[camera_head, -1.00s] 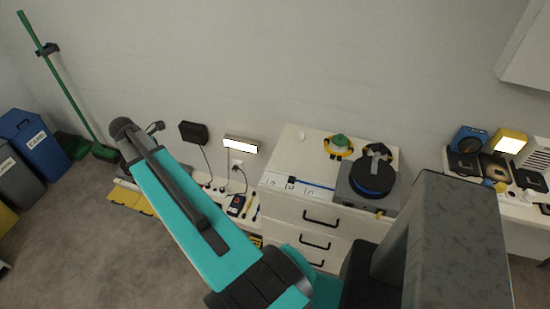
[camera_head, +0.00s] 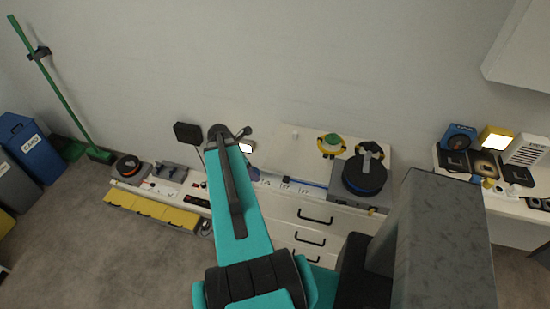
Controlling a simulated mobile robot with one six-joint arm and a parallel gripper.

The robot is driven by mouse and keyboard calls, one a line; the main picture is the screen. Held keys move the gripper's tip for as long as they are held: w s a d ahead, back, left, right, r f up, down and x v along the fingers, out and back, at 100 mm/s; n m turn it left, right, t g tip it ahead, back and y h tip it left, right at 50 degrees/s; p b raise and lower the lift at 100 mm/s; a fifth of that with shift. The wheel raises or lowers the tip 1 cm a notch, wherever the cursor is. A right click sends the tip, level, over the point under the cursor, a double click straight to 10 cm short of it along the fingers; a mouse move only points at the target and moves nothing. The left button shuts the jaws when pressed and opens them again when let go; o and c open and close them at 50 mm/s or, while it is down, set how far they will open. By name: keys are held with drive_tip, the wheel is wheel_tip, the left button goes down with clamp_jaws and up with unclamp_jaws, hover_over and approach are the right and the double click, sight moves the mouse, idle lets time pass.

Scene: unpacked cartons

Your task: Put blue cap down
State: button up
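My teal arm (camera_head: 238,215) reaches up from the bottom of the picture, its dark far joint in front of the back wall and bench. My gripper is hidden beyond that joint, so its fingers and anything in them do not show. I cannot make out a clear blue cap. A small bluish patch (camera_head: 253,173) shows just right of the arm's far end; I cannot tell what it is. A dark round thing with a blue rim (camera_head: 363,176) lies on a grey box on the white drawer cabinet (camera_head: 310,145).
A yellow-and-green round thing (camera_head: 331,145) sits on the cabinet. A low bench with yellow fronts (camera_head: 150,211) holds tools at left. A blue bin (camera_head: 37,150) and green broom stand far left. A grey column fills the right foreground. A shelf with boxes (camera_head: 500,190) is at right.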

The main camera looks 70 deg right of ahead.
drive_tip(key=s, duration=0.2)
drive_tip(key=s+d, duration=0.1)
drive_tip(key=s, duration=0.1)
drive_tip(key=s+f, duration=0.1)
drive_tip(key=s, duration=0.1)
drive_tip(key=shift+s+d+p, duration=0.2)
drive_tip(key=shift+s+p, duration=0.1)
drive_tip(key=shift+s, duration=0.05)
drive_tip(key=shift+d+f+b, duration=0.15)
drive_tip(key=shift+f+b, duration=0.05)
drive_tip(key=shift+b, duration=0.4)
drive_tip(key=d+b, duration=0.1)
drive_tip(key=b, duration=0.2)
drive_tip(key=shift+w+f+b, duration=0.15)
drive_tip(key=shift+b, duration=0.15)
drive_tip(key=d+b, duration=0.1)
drive_tip(key=b, duration=0.7)
drive_tip(key=shift+w+d, duration=0.1)
drive_tip(key=shift+d, duration=0.1)
